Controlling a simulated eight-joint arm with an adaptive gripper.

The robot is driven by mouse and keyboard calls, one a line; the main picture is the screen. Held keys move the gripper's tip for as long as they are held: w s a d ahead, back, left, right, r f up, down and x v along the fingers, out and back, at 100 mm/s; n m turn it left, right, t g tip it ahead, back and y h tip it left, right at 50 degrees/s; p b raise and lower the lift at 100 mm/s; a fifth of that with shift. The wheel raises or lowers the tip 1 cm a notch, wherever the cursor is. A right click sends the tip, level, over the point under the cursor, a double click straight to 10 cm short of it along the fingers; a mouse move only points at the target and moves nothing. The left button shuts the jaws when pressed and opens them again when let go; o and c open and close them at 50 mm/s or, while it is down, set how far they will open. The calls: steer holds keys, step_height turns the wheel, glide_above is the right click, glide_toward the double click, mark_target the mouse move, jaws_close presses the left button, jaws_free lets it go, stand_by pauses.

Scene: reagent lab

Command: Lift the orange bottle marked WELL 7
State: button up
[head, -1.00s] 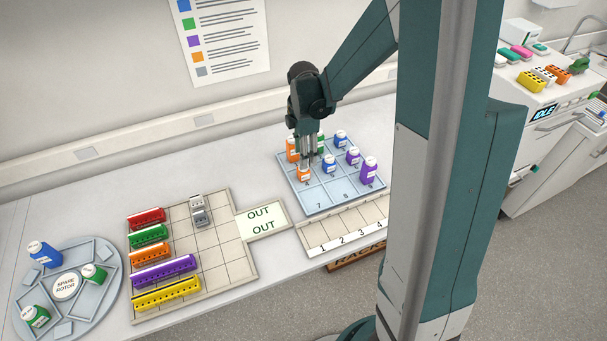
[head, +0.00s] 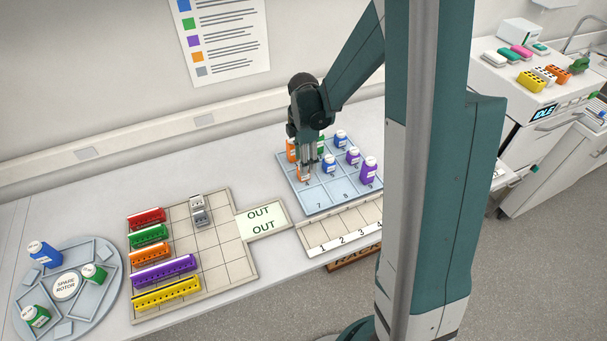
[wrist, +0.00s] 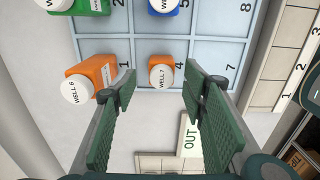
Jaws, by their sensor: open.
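The orange bottle marked WELL 7 (wrist: 162,74) stands upright in the tray compartment numbered 4, its white cap facing the wrist camera. In the head view the orange bottle (head: 303,174) is partly hidden by my gripper (head: 310,170). In the wrist view my gripper (wrist: 160,97) is open, its green fingers on either side of the line to the bottle, with nothing held between them. I cannot tell whether a finger touches the bottle. A larger orange bottle marked WELL 6 (wrist: 90,78) stands to its left, in compartment 1.
The blue tray (head: 333,197) also holds blue, purple and green bottles. Compartments 7 and 8 are empty. A numbered rack strip (head: 345,232) and an OUT card (head: 262,222) lie in front and to the left. Coloured racks stand on a beige grid (head: 225,255).

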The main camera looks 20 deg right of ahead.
steer(key=shift+s+f, duration=0.15)
steer(key=shift+f, duration=2)
steer(key=shift+c, duration=0.7)
steer(key=c, duration=0.9)
